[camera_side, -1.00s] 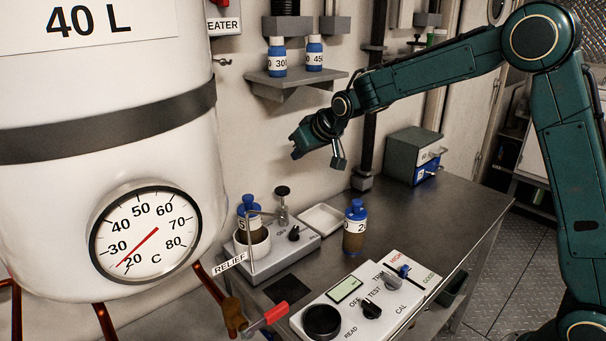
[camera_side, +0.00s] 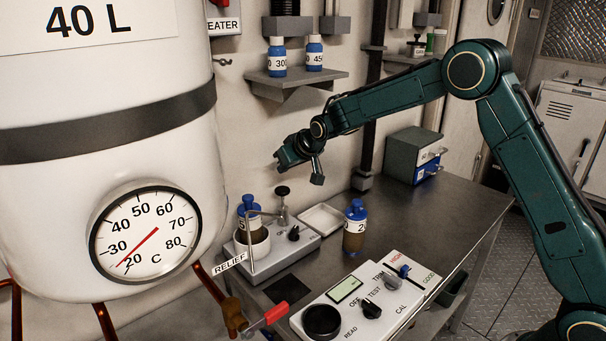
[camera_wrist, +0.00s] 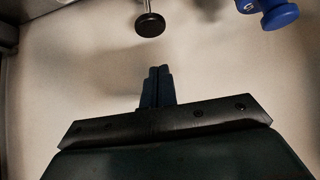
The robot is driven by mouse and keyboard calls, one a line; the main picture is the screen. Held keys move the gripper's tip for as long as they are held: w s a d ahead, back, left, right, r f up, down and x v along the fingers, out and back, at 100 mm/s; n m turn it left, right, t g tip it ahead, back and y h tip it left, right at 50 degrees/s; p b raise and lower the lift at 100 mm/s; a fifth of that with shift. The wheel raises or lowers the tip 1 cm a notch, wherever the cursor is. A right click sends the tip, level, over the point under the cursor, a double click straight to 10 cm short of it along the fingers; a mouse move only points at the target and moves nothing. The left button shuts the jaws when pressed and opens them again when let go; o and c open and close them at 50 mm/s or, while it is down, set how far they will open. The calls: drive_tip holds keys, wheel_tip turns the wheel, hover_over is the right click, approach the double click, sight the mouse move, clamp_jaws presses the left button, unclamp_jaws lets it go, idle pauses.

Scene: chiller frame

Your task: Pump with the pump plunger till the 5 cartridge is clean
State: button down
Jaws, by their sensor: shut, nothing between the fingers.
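The pump plunger (camera_side: 283,192) has a dark round knob on a thin metal rod and stands up from the pump box (camera_side: 300,245). Its knob (camera_wrist: 150,25) also shows at the top of the wrist view. The 5 cartridge (camera_side: 249,217), blue-capped with brown contents, stands in a white cup on the same box, left of the plunger. A blue cap (camera_wrist: 278,14) shows at the upper right of the wrist view. My gripper (camera_side: 279,161) is shut and empty, above the plunger and apart from it. Its closed fingers (camera_wrist: 158,88) point toward the knob in the wrist view.
A second brown cartridge (camera_side: 355,229) stands right of the pump box, near a white tray (camera_side: 321,219). A test panel (camera_side: 345,309) lies in front. The white tank (camera_side: 100,200) fills the left. A grey box (camera_side: 408,157) stands at the back. The right tabletop is clear.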

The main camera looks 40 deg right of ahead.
sight(286, 194)
drive_tip(key=f, duration=0.2)
drive_tip(key=w+f, duration=0.1)
drive_tip(key=f, duration=0.1)
drive_tip(key=shift+f, duration=0.55)
drive_tip(key=shift+f, duration=1.95)
drive_tip(key=shift+s, duration=0.1)
